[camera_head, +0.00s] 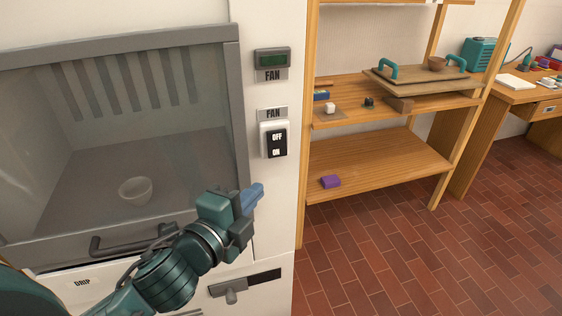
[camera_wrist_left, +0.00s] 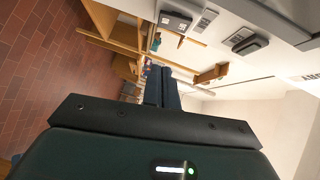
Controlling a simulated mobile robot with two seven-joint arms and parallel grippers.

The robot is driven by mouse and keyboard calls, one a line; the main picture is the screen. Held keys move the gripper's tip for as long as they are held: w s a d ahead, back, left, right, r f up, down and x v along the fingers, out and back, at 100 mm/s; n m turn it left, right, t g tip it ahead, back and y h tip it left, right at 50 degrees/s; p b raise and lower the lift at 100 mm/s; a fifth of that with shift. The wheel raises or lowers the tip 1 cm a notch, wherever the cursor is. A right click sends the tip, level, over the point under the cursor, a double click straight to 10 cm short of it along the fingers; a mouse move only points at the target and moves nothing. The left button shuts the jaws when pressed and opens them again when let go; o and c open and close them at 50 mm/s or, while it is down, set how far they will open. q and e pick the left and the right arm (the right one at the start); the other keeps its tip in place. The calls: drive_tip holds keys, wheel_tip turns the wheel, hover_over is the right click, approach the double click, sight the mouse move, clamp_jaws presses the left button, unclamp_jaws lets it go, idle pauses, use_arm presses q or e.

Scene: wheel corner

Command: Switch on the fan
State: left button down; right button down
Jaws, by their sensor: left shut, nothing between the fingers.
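The fan switch (camera_head: 277,140) is a black rocker in a white housing on the white panel, below a FAN label. It reads OFF at the top and ON at the bottom; I cannot tell which half is pressed. My right gripper is not in view.
A grey hood (camera_head: 130,44) with a white bowl (camera_head: 136,190) inside stands at left. A handle (camera_head: 140,238) and a slider (camera_head: 232,291) lie below. A wooden shelf (camera_head: 380,168) with small objects stands right of the panel. The brick floor (camera_head: 430,265) is clear.

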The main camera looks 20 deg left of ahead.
use_arm(q)
drive_tip(key=p, duration=0.1)
approach(281, 153)
drive_tip(key=w+d, duration=0.3)
drive_tip(key=d, duration=0.1)
drive_tip(key=shift+w+a+f+p, duration=0.15)
drive_tip(key=shift+w+a+p, duration=0.2)
drive_tip(key=shift+w+a, duration=0.8)
drive_tip(key=shift+w+a+f, duration=0.1)
drive_tip(key=shift+w, duration=0.3)
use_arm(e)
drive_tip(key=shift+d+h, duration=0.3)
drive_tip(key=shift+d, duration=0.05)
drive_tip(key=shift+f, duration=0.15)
use_arm(q)
drive_tip(key=shift+w+f+b, duration=0.1)
drive_tip(key=shift+f+b, duration=0.15)
drive_tip(key=shift+b, duration=0.2)
drive_tip(key=shift+w+a+f+m+t+b, duration=0.2)
drive_tip(key=shift+f+m+t+b, duration=0.1)
drive_tip(key=shift+b, duration=0.4)
drive_tip(key=shift+r+p, duration=0.4)
drive_tip(key=shift+p, duration=0.1)
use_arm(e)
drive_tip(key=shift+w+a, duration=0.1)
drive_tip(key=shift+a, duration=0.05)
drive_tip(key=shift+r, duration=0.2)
